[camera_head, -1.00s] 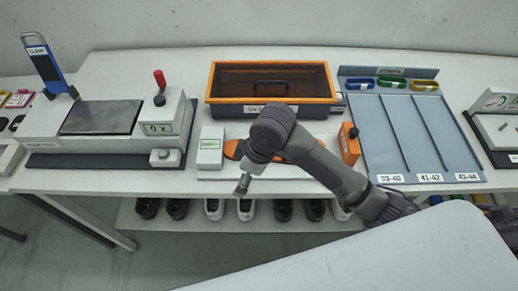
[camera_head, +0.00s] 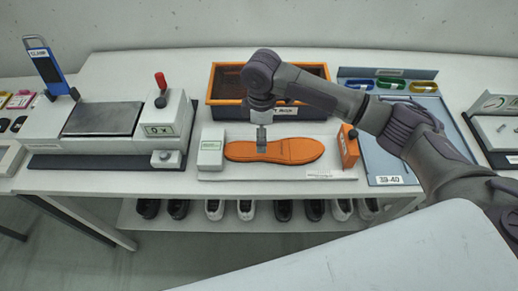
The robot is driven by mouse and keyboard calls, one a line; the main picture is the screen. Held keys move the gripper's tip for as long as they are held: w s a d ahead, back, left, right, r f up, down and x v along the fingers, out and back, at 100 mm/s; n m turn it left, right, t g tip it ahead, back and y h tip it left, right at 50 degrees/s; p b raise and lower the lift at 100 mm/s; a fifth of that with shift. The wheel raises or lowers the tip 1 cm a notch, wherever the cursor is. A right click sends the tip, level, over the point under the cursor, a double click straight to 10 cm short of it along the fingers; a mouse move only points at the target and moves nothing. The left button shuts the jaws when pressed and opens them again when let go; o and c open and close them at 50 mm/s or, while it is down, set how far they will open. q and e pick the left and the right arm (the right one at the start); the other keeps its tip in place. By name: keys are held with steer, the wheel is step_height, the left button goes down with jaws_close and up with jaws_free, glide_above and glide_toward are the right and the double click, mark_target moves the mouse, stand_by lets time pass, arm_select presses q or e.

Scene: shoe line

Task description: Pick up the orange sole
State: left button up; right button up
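The orange sole (camera_head: 297,151) lies flat on a pale board (camera_head: 220,175) at the front of the table, between a small white box and an orange block. My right gripper (camera_head: 262,148) points down over the left half of the sole, and its tips overlap the sole in the picture. The fingers show as one narrow grey shape, so I cannot tell whether they are open or shut, or whether they touch the sole. My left gripper is not in view.
The white box (camera_head: 210,153) and orange block (camera_head: 348,146) flank the sole. Behind is an orange-rimmed bin (camera_head: 225,112). A clamp press (camera_head: 103,118) stands left, a blue-grey sorting rack (camera_head: 388,180) right. Several shoes sit on the shelf below.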

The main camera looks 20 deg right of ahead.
steer(key=f, duration=0.2)
steer(key=f+p, duration=0.1)
steer(key=f, duration=0.2)
steer(key=shift+s+a+f+p, duration=0.1)
steer(key=shift+a+f+p, duration=0.2)
steer(key=shift+a+p, duration=0.05)
steer(key=shift+f, duration=0.4)
steer(key=shift+c, duration=0.2)
steer(key=shift+r, duration=0.1)
steer(key=c, duration=1.5)
